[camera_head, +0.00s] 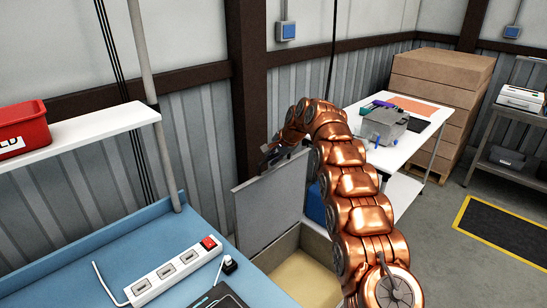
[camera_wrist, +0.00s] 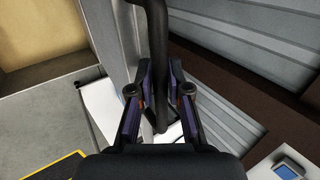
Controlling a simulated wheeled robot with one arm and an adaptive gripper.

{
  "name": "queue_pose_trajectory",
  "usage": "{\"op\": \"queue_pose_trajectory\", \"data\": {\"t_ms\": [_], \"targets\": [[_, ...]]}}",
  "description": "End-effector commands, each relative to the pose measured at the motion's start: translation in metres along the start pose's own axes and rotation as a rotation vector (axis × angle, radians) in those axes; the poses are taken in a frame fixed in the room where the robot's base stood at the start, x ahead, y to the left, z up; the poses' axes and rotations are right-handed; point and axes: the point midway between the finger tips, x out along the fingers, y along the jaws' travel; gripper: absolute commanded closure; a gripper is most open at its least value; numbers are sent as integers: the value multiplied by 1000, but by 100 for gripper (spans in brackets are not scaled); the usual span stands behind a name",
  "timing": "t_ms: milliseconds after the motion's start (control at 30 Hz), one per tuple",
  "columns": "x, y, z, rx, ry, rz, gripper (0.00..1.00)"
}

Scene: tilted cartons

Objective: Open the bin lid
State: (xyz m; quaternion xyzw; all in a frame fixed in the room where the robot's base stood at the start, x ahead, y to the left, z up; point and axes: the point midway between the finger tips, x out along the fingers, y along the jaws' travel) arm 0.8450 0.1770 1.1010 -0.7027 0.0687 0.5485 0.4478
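The bin (camera_head: 318,247) stands beside the blue workbench, with its pale interior showing. Its grey lid (camera_head: 268,208) stands up nearly vertical at the bin's far-left side. My gripper (camera_head: 273,153) is at the top edge of the lid, partly hidden by my copper arm. In the wrist view, my gripper's fingers (camera_wrist: 161,70) close in on both sides of a dark bar-like handle (camera_wrist: 157,35), which runs between them. The lid shows there as a grey panel (camera_wrist: 108,45) next to the handle. The bin's beige inside (camera_wrist: 40,30) is at the upper left.
The blue workbench (camera_head: 90,255) with a power strip (camera_head: 175,272) is at the left, below a white shelf (camera_head: 85,135) with a red box (camera_head: 22,127). A corrugated wall and brown post (camera_head: 250,90) stand behind the lid. A white table (camera_head: 398,150) is beyond my arm.

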Motion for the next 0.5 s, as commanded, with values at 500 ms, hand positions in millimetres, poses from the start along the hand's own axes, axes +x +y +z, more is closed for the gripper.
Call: {"op": "queue_pose_trajectory", "data": {"t_ms": [500], "targets": [[-2, -1, -2, 1, 5, -3, 61]]}}
